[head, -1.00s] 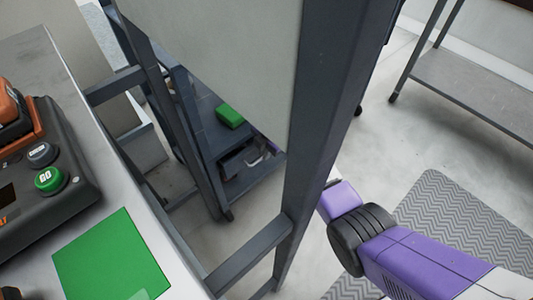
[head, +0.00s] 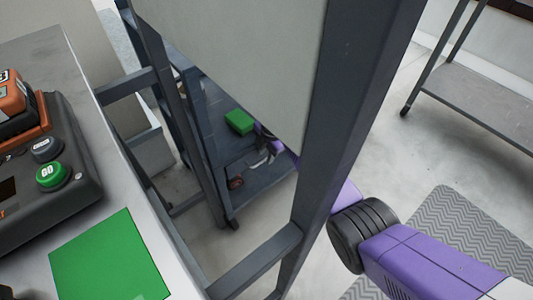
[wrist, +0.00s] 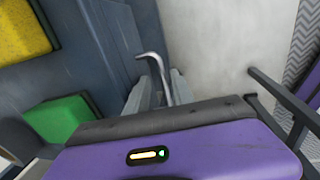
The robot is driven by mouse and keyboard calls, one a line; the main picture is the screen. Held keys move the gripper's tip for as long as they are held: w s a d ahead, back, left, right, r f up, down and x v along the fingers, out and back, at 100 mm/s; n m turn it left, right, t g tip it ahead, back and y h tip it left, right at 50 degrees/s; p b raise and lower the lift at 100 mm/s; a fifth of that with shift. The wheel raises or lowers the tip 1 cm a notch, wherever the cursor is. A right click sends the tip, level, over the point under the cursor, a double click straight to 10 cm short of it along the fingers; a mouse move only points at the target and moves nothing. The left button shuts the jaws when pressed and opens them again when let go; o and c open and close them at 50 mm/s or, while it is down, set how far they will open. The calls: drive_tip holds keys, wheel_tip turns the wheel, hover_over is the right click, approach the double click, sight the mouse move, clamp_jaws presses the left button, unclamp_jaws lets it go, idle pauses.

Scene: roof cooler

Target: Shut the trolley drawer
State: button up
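The trolley (head: 212,125) is dark blue-grey and stands low behind an upright frame in the head view. Its top holds a green block (head: 239,121), which also shows in the wrist view (wrist: 58,118). My gripper (head: 264,158) is at the trolley's near right side, partly hidden by the pale panel. In the wrist view my gripper (wrist: 162,92) has its two grey fingers apart, one on each side of a thin bent metal bar, which looks like the drawer handle (wrist: 151,57). Whether they touch it is unclear. How far out the drawer is cannot be told.
A dark frame post (head: 345,110) and pale panel (head: 240,50) stand between the head camera and the trolley. A counter (head: 65,60) with a control box (head: 55,185) is at left. A metal shelf (head: 480,95) is at right. A yellow block (wrist: 22,30) shows in the wrist view.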

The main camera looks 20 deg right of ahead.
wheel_tip(320, 180, up, 8)
drive_tip(key=s+p, duration=0.1)
drive_tip(key=p, duration=0.2)
drive_tip(key=shift+s+d+f, duration=0.15)
drive_tip(key=shift+d+f, duration=0.05)
drive_tip(key=shift+s, duration=0.1)
